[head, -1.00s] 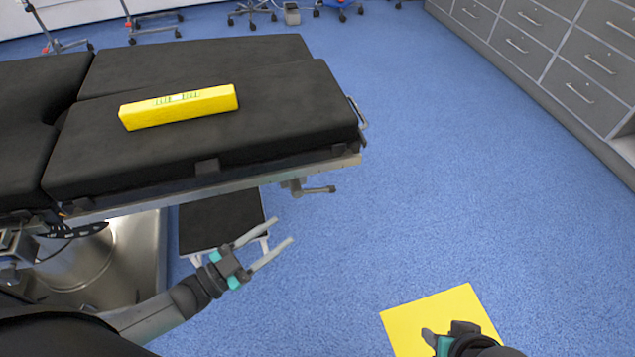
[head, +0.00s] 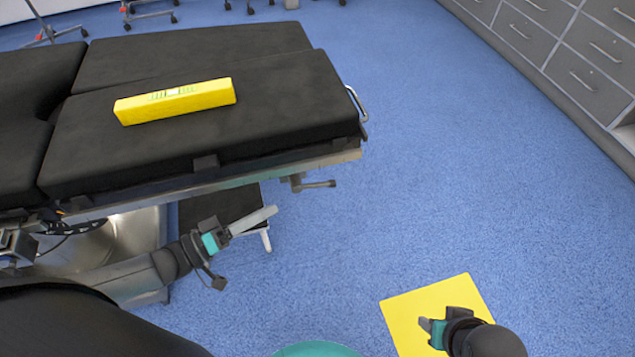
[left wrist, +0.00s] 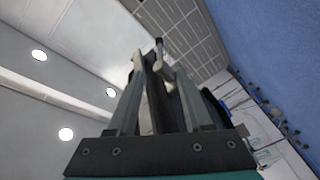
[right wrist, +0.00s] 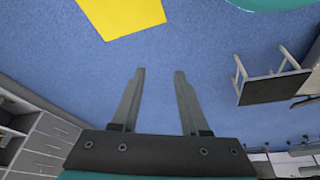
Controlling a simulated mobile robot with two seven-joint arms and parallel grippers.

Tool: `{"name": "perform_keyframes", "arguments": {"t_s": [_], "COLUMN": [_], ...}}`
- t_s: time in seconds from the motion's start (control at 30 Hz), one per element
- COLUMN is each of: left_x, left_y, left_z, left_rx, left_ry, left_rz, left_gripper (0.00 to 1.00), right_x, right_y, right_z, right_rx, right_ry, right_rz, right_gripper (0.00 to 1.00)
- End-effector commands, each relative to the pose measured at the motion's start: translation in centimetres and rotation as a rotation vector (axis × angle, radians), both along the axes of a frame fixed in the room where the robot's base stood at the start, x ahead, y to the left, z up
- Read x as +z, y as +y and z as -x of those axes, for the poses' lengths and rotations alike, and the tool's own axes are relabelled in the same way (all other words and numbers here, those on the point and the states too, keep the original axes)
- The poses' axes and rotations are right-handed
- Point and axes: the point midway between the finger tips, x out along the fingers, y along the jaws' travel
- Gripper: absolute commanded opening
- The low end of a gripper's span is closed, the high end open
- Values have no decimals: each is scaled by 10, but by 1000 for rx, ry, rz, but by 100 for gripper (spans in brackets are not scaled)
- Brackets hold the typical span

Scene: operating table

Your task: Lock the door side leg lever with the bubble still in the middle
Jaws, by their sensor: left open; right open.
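The yellow spirit level (head: 175,101) lies flat on the black leg pad; its vial faces up, but the bubble is too small to place. The leg lever (head: 318,184) is a grey handle under the near rail, pointing right, close to the table's right end. My left gripper (head: 272,212) is open and empty, below and left of the lever, with a gap between them; its fingers overlap edge-on. In the left wrist view the lever (left wrist: 159,48) appears beyond the fingertips (left wrist: 156,60). My right gripper (head: 428,326) is open and empty over the yellow floor mat; its fingers show apart in the right wrist view (right wrist: 158,75).
The operating table (head: 300,162) fills the left, with a dark step stool (head: 225,203) under it, behind my left gripper. A yellow square mat (head: 400,312) lies on the blue floor. Grey drawers (head: 575,75) line the right wall. The floor between is clear.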

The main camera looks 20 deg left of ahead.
Motion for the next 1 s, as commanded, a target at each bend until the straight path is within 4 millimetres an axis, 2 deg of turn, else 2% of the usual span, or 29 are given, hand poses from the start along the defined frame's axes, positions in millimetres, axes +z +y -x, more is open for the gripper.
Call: {"name": "perform_keyframes", "arguments": {"t_s": [0.1,0.4,0.53,0.8,1.0], "left_x": [0,-1,-1,0,0], "left_y": [-17,-53,-71,-80,-84], "left_z": [-21,-65,-88,-100,-103], "left_rx": [-1,0,-1,0,0], "left_ry": [-7,-5,-7,-2,-2], "left_rz": [4,3,2,1,0], "left_gripper": [50,50,50,50,50], "right_x": [10,43,52,48,47], "right_y": [0,0,5,20,24], "right_z": [-1,0,-4,-19,-23], "right_rx": [0,-1,9,33,38], "right_ry": [-18,-65,-124,-226,-256], "right_rz": [-1,-8,-26,-70,-83], "right_gripper": [45,45,45,45,45]}}
